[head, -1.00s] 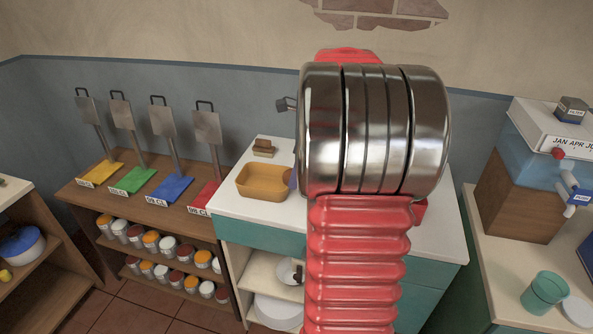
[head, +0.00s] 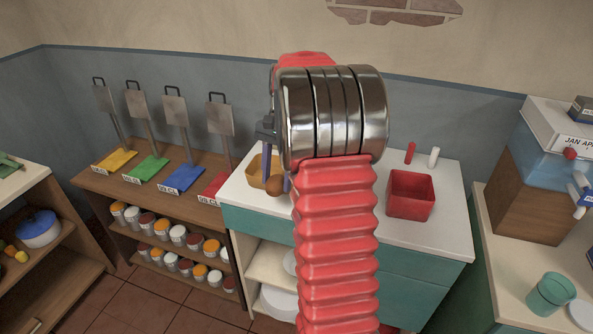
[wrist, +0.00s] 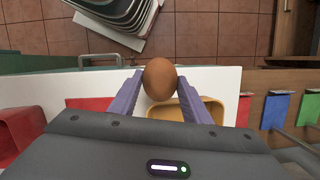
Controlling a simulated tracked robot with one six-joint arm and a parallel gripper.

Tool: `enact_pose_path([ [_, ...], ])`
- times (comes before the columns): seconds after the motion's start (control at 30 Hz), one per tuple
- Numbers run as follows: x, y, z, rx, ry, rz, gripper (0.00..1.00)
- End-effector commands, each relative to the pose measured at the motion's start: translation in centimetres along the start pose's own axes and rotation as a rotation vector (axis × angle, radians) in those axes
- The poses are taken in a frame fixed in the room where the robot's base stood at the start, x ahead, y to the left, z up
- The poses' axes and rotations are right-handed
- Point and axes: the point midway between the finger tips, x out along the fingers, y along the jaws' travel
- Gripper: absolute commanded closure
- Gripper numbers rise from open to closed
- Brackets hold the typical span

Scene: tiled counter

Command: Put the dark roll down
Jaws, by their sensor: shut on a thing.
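The dark roll (head: 274,187), brown and rounded, is between the purple fingertips of my gripper (head: 277,178), left of my arm in the head view. In the wrist view the roll (wrist: 159,70) shows clearly, with a finger of my gripper (wrist: 159,82) against each side. My gripper is shut on it. The roll is held above the white counter (head: 420,238), near its front left part. A tan tray (head: 255,170) lies behind it on the counter, partly hidden by the gripper. In the wrist view the tray (wrist: 213,108) sits beside the right finger.
A red square bin (head: 410,194) stands on the counter's right side. A red bottle (head: 410,153) and a white bottle (head: 434,157) stand behind it. A wooden shelf (head: 160,207) with coloured plates is on the left. White counter shows around the bin.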

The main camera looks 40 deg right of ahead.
Motion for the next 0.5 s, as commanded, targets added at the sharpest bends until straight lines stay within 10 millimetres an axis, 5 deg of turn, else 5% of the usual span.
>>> enact_pose_path([
  [0.5,8.0,-11.6,9.7,-0.833,-0.02,0.217,0.79],
])
